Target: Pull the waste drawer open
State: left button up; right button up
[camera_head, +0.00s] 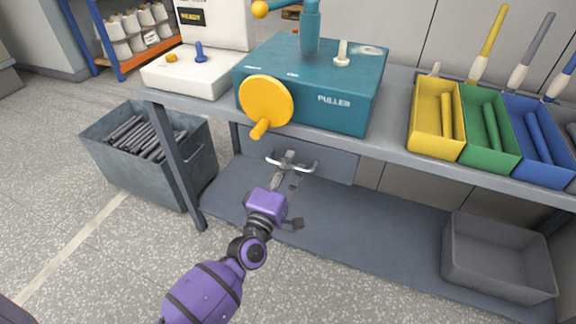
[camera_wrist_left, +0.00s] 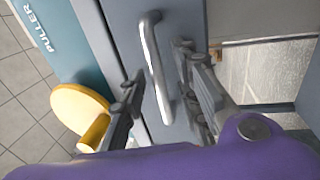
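The waste drawer (camera_head: 335,167) is a grey-blue front under the bench top, below the teal puller box. It looks shut. Its bright metal bar handle (camera_head: 300,166) shows in the head view at the tip of my left gripper (camera_head: 284,181). In the left wrist view the handle (camera_wrist_left: 152,62) lies between the two dark fingers of my left gripper (camera_wrist_left: 160,68). The fingers are apart, one on each side of the bar, with gaps visible. Whether either touches the bar is not clear. My right gripper is not in view.
The puller box (camera_head: 310,85) with a yellow knob (camera_head: 266,100) stands above the drawer. A grey bin of dark rods (camera_head: 185,185) stands at left. An empty grey crate (camera_head: 498,262) sits on the lower shelf (camera_head: 385,245). Coloured trays line the bench's right.

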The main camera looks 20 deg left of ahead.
pick_arm(q)
jog(key=shift+c, duration=1.4)
grip_shut()
jog(key=shift+s, duration=0.15)
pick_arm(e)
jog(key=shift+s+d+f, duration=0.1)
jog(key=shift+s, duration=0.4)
pick_arm(q)
jog(key=s+p, duration=0.2)
jog(key=s, duration=2)
jog(key=shift+s+a+p, duration=0.3)
jog(key=shift+s+a, duration=0.1)
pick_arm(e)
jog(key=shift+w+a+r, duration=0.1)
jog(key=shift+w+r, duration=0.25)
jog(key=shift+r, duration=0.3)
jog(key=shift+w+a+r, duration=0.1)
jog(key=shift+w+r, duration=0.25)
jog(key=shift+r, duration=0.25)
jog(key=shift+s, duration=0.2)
